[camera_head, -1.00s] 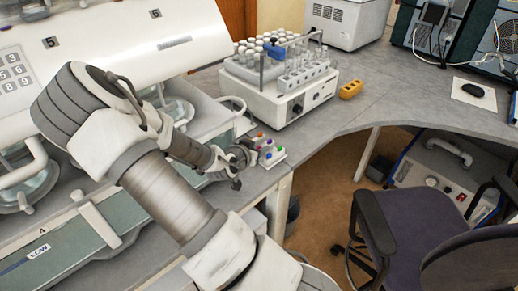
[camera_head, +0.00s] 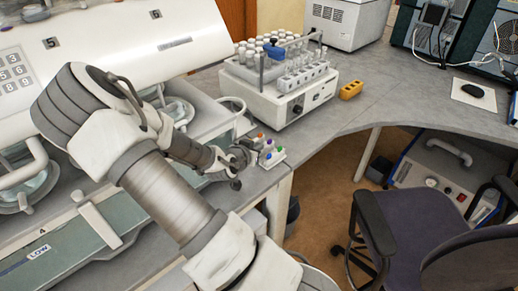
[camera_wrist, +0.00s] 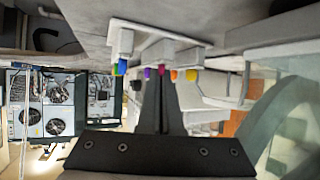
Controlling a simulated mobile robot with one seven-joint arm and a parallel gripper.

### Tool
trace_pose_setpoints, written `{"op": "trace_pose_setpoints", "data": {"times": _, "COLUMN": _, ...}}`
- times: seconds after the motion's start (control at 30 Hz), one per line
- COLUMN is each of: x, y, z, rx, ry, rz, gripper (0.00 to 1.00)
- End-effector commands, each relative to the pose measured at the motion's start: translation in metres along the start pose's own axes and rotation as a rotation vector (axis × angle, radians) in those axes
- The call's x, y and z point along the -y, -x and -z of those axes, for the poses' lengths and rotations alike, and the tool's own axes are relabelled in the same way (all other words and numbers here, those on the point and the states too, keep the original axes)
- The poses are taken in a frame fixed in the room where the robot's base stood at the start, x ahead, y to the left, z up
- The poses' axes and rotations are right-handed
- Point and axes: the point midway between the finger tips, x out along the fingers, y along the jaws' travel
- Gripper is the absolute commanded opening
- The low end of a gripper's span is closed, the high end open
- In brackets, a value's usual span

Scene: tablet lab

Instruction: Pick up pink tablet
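The pink tablet (camera_wrist: 162,70) shows in the wrist view at the tips of my gripper (camera_wrist: 161,80), in the middle of a row of coloured tablets. Purple (camera_wrist: 147,73) is on its left, and orange (camera_wrist: 173,75) and yellow (camera_wrist: 192,75) are on its right. My dark fingers stand close together with a narrow gap. Whether they touch or grip the pink tablet is unclear. In the head view my gripper (camera_head: 243,155) is at the left side of the small white tablet holder (camera_head: 277,158) and partly hides it. I cannot make out the pink tablet there.
The holder stands near the front edge of the grey bench (camera_head: 352,115). A white shaker with tube racks (camera_head: 292,103) stands behind it, and a yellow block (camera_head: 351,90) lies to the right. A dark chair (camera_head: 415,225) is at the right.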

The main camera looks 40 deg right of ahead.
Motion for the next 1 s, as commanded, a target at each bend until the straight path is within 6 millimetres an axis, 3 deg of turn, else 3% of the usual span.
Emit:
{"op": "trace_pose_setpoints", "data": {"times": 0.37, "x": 0.000, "y": 0.003, "z": 0.003, "rx": 0.003, "ry": 0.001, "rz": -0.001, "gripper": 0.00}}
{"op": "trace_pose_setpoints", "data": {"times": 0.67, "x": 0.001, "y": 0.021, "z": 0.037, "rx": 0.002, "ry": -0.003, "rz": 0.002, "gripper": 0.00}}
{"op": "trace_pose_setpoints", "data": {"times": 1.0, "x": -0.057, "y": 0.027, "z": 0.069, "rx": 0.002, "ry": -0.007, "rz": -0.003, "gripper": 0.00}}
